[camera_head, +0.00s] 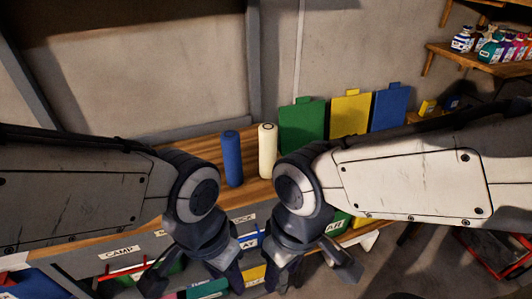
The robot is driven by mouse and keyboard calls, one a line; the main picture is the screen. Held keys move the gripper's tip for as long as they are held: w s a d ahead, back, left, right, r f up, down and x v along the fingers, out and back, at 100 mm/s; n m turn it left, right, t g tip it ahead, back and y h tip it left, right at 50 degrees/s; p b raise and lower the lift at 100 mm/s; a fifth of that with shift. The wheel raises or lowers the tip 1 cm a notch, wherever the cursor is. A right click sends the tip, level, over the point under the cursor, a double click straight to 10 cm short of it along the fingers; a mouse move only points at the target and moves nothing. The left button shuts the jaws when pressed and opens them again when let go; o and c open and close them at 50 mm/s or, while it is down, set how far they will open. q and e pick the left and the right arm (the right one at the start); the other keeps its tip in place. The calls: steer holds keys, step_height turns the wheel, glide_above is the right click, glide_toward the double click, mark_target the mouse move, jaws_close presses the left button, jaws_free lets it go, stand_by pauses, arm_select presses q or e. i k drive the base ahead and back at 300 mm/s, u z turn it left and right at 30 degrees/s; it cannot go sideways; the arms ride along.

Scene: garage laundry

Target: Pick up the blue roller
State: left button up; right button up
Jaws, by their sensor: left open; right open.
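The blue roller (232,158) stands upright on the wooden bench top (206,146), left of a cream roller (267,150). The two rollers stand apart with a small gap. My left gripper (192,284) is open and hangs in front of the bench's front edge, lower in the picture than the blue roller. My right gripper (312,280) is also open and hangs in front of the bench, below and to the right of the blue roller. Neither gripper touches a roller. The tips of both grippers are partly hard to make out against the bins.
Green (302,127), yellow (351,113) and blue (390,107) boards stand at the back right of the bench. Labelled bins sit under the bench front, including one marked CAMP (119,252). Bottles (490,47) stand on a wooden shelf at the upper right. A wall rises behind.

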mark_target(231, 141)
steer(key=z, duration=1.6)
steer(key=i, duration=1.3)
steer(key=u, duration=2.05)
